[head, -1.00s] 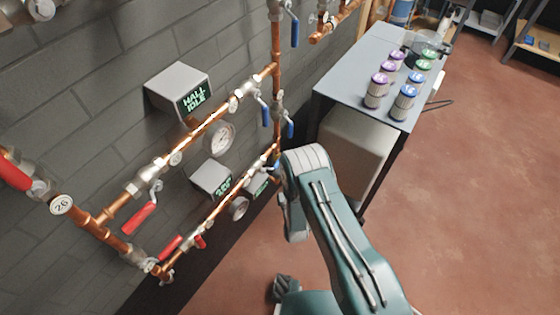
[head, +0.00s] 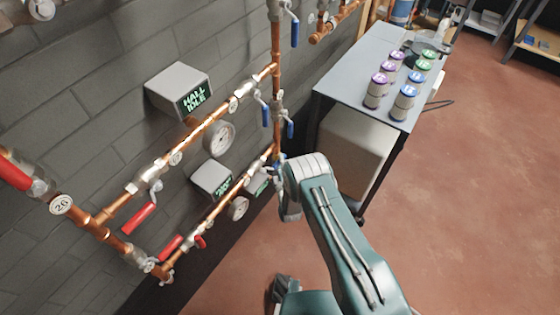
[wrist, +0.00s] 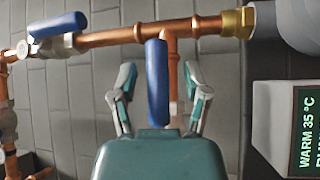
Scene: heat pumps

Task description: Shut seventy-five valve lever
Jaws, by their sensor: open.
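In the wrist view, a blue valve lever (wrist: 157,85) stands upright between the two spread fingers of my gripper (wrist: 158,76). The fingers are open, one on each side of the lever, with visible gaps. A second blue lever (wrist: 58,25) lies nearly level at upper left. No tag reading seventy-five is legible, so I cannot confirm which valve this is. In the head view, my arm covers most of the gripper at the lower pipe's right end.
A grey box with a green "WARM 35 °C" display (wrist: 305,128) stands close at right in the wrist view. In the head view, red levers (head: 139,218), gauges (head: 219,139) and pipes line the wall. A table (head: 345,75) with several canisters stands beyond; floor at right is clear.

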